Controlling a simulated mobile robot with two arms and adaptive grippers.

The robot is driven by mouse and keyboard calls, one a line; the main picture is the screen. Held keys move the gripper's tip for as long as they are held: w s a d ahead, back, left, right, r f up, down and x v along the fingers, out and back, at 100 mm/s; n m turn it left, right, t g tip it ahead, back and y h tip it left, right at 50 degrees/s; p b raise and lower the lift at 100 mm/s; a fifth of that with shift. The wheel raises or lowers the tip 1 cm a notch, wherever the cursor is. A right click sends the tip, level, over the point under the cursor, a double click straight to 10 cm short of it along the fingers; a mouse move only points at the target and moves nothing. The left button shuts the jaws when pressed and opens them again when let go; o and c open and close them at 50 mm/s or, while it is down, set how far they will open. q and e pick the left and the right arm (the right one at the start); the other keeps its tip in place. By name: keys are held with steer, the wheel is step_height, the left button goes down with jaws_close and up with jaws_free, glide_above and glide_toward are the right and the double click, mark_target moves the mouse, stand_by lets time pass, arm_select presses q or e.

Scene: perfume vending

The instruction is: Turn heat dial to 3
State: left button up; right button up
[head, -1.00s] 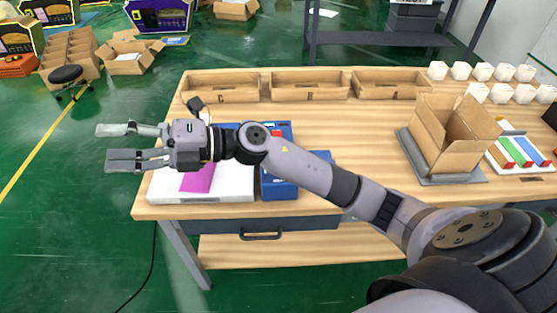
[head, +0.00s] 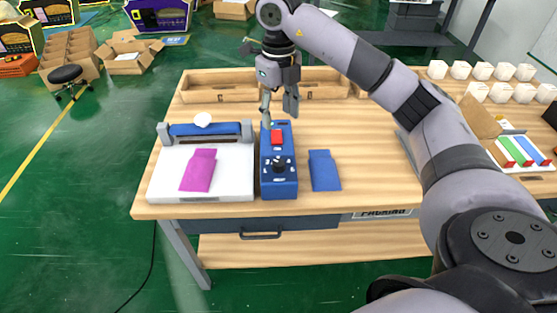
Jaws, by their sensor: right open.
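The heat dial (head: 279,165) is a black knob on the front part of a blue control box (head: 279,187) on the wooden table. White marks surround it, too small to read. A red button or switch (head: 277,137) sits behind the dial on the same box. My right gripper (head: 278,108) points down over the back end of the box, fingers apart and empty. It is behind the dial and does not touch it. My left gripper is not in view.
Left of the box stands a white sealing machine (head: 225,187) with a blue bar and a magenta pouch (head: 199,170). A blue pouch (head: 324,170) lies to the right. Wooden trays (head: 220,86) line the back edge. The table's middle is clear under my arm.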

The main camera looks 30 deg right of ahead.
mark_target(279, 162)
step_height(279, 162, down, 16)
steer(key=shift+r+p, duration=0.1)
steer(key=shift+p, duration=0.8)
steer(key=shift+c, duration=0.5)
steer(key=c, duration=1.1)
